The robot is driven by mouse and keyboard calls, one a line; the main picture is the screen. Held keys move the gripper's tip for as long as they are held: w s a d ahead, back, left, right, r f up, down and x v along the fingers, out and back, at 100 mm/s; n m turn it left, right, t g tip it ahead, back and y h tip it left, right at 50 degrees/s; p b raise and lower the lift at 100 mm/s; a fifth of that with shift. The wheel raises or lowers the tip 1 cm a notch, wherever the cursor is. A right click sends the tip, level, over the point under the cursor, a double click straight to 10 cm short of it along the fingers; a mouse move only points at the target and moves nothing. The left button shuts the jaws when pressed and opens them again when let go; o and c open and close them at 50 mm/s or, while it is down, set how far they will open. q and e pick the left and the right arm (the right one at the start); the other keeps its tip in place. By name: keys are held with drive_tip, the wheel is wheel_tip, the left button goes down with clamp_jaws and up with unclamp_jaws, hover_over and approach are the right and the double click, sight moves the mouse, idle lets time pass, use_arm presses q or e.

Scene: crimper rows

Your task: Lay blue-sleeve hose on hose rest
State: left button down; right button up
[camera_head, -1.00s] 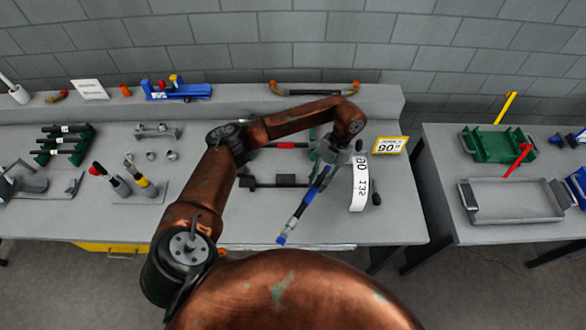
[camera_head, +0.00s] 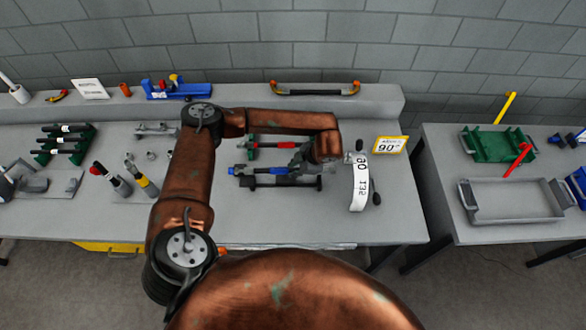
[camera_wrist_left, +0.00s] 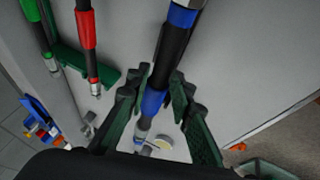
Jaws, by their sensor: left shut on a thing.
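The blue-sleeve hose (camera_head: 254,170) is dark with blue sleeves and lies level across the picture. My left gripper (camera_head: 299,168) is shut on it; the wrist view shows the hose (camera_wrist_left: 172,53) running between the green-grey fingers (camera_wrist_left: 160,76). A green rest (camera_wrist_left: 70,62) sits beside it in the wrist view, by a red-sleeve hose (camera_wrist_left: 87,30) and a green-sleeve hose (camera_wrist_left: 33,10). The red-sleeve hose also shows behind the blue one in the head view (camera_head: 277,145). I cannot tell whether the blue-sleeve hose touches any support. My right gripper is not in view.
A dark bar with a middle block (camera_head: 280,183) lies just in front of the hose. A white-scaled curved gauge (camera_head: 359,183) stands to the right, near a yellow 90° sign (camera_head: 389,145). The bench front (camera_head: 280,222) is clear.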

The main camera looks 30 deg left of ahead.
use_arm(q)
drive_tip(key=shift+d+f, duration=0.1)
drive_tip(key=shift+f, duration=0.15)
wheel_tip(320, 180, down, 4)
drive_tip(key=b, duration=0.3)
drive_tip(key=shift+f, duration=0.1)
drive_tip(key=shift+f+b, duration=0.7)
drive_tip(key=shift+f, duration=0.1)
drive_tip(key=shift+f, duration=0.15)
idle(0.4)
drive_tip(key=c, duration=1.6)
unclamp_jaws()
